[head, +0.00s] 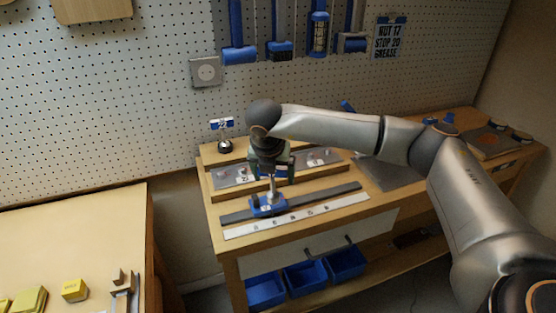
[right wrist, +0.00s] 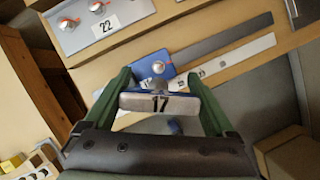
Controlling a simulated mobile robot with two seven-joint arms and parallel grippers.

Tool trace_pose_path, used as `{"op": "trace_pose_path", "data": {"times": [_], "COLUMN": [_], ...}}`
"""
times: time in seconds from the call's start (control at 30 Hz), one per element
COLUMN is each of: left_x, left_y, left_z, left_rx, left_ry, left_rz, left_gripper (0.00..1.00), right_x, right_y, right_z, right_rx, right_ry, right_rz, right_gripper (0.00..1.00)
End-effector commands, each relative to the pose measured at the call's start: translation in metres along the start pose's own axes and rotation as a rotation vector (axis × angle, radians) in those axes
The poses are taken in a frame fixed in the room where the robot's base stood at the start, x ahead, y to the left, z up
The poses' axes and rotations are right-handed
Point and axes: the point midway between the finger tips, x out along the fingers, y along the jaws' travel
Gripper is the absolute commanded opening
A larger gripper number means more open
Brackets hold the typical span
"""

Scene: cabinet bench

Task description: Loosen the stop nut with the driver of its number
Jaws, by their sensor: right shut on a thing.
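My right gripper (head: 270,172) is shut on a driver, its green fingers on both sides of it in the right wrist view (right wrist: 160,95). The driver (right wrist: 160,104) bears the number 17. Its metal shaft (head: 273,188) points down at a blue block (head: 268,206) on a dark grey rail (head: 325,198). A silver nut (right wrist: 158,67) sits on the blue block in the right wrist view; I cannot tell whether the driver touches it. A wall sign (head: 390,38) reads NUT 17, STOP 20, GREASE. My left gripper is out of view.
A white numbered strip (head: 297,216) lies before the rail. Behind it are grey plates with red-marked knobs, one plate (right wrist: 100,20) labelled 22. A small label stand (head: 222,124) is at the back left. Blue bins (head: 305,276) sit below. Blue tools (head: 240,50) hang above.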

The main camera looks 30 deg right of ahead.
Motion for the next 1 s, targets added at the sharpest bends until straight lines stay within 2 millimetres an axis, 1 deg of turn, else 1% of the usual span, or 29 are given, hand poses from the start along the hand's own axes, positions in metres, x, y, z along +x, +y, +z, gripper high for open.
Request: {"op": "trace_pose_path", "data": {"times": [0.03,0.1,0.2,0.3,0.47,0.8,1.0], "left_x": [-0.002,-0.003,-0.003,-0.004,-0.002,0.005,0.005], "left_y": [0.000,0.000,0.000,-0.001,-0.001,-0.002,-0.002], "left_z": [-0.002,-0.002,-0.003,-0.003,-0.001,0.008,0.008], "left_rx": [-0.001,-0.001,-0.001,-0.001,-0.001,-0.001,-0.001], "left_ry": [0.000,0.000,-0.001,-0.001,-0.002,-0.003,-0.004], "left_rz": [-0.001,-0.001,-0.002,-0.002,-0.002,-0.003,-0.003], "left_gripper": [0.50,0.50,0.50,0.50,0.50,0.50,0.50], "right_x": [-0.004,-0.004,-0.004,-0.004,-0.001,0.016,0.017], "right_y": [0.002,-0.001,-0.003,-0.004,-0.005,-0.005,-0.005], "right_z": [0.011,0.019,0.028,0.033,0.033,0.026,0.025], "right_rx": [0.119,0.257,0.387,0.460,0.496,0.492,0.492], "right_ry": [-0.003,-0.001,0.001,0.002,0.002,0.004,0.004], "right_rz": [-0.047,-0.105,-0.158,-0.188,-0.201,-0.201,-0.199], "right_gripper": [0.00,0.00,0.00,0.00,0.00,0.00,0.00]}}
